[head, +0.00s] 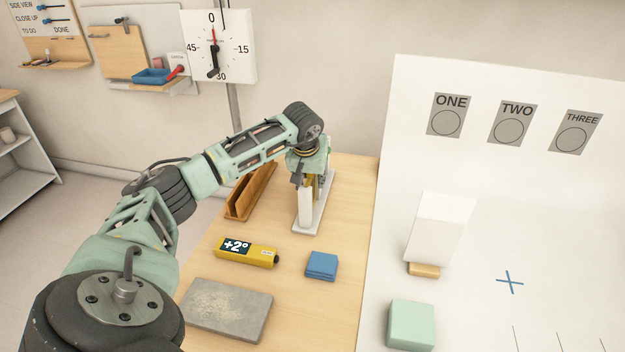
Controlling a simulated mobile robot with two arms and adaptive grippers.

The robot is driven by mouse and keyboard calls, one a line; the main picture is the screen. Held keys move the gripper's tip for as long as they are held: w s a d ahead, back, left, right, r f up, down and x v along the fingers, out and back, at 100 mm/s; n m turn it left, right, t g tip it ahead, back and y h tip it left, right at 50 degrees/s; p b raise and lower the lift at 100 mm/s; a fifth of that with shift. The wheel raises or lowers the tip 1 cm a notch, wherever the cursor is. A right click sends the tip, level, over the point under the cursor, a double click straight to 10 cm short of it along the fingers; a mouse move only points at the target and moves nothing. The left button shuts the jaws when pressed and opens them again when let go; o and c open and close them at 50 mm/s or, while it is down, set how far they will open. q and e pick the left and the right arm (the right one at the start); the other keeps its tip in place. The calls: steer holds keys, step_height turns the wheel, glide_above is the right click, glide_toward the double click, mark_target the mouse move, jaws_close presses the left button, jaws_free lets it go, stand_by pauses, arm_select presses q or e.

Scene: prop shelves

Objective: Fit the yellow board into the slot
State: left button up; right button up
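My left gripper (306,181) points down over a narrow pale base (322,208) at the back of the wooden table. A white upright piece (305,209) stands at the base, just below the gripper. A small strip of yellow, which may be the yellow board (312,184), shows among the fingers. The rest of it is hidden by the gripper and the white piece. I cannot tell whether the fingers are closed on it, or make out the slot there. A brown wooden holder with a long groove (250,193) stands to the left. My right gripper is out of view.
On the table (292,312) are a yellow level-like device reading +2° (247,253), blue square pads (321,265) and a grey slab (228,309). Right of them, a white surface holds a green block (411,324) and a white card on a wooden stand (424,270).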

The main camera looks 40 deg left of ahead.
arm_select(q)
steer(key=shift+s+a, duration=0.1)
steer(key=shift+s, duration=0.05)
steer(key=shift+r, duration=0.2)
steer(key=v, duration=1.1)
steer(key=shift+d+r, duration=0.2)
steer(key=shift+r, duration=0.1)
steer(key=shift+f, duration=0.1)
